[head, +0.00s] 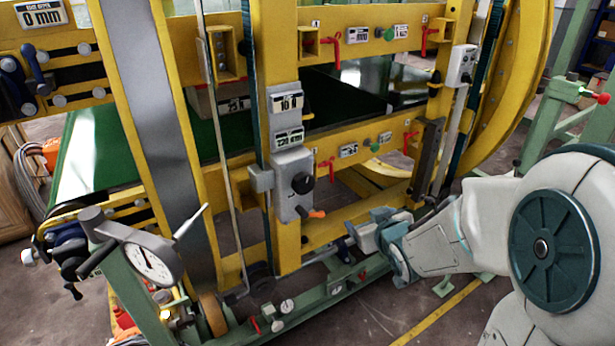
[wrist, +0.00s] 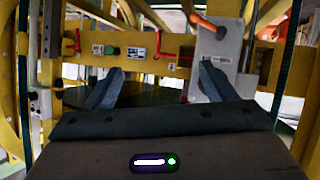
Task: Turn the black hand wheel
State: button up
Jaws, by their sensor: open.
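A dark round wheel (head: 262,279) sits low on the machine, at the foot of the yellow upright; it looks like the black hand wheel, but it is small and partly covered. My gripper (head: 362,232) is low, right of the box and apart from both wheel and knob. In the wrist view, my gripper's two fingers (wrist: 160,85) are spread with nothing between them. The box (wrist: 222,65) and orange handle (wrist: 205,22) show beyond the right finger.
Yellow beams (head: 350,165) carry red levers and small displays. A green rail (head: 330,290) with small gauges runs along the floor below my gripper. A dial gauge (head: 150,262) stands at the lower left. Open floor (head: 375,325) lies in front.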

aim_at(307, 185)
jog(key=w+a+n+t+y, duration=0.1)
jog(key=w+a+y, duration=0.1)
jog(key=w+a, duration=0.2)
jog(key=w+a+n+y+p, duration=0.1)
jog(key=w+a+y, duration=0.2)
jog(key=a, duration=0.3)
jog(key=w+a+n+t+y+p, duration=0.1)
jog(key=w+a+y, duration=0.1)
jog(key=w+a, duration=0.3)
jog(key=shift+w+a+r+t, duration=0.1)
jog(key=shift+w+r+t, duration=0.1)
jog(key=shift+w+t, duration=0.1)
jog(key=shift+s, duration=0.1)
jog(key=c, duration=1)
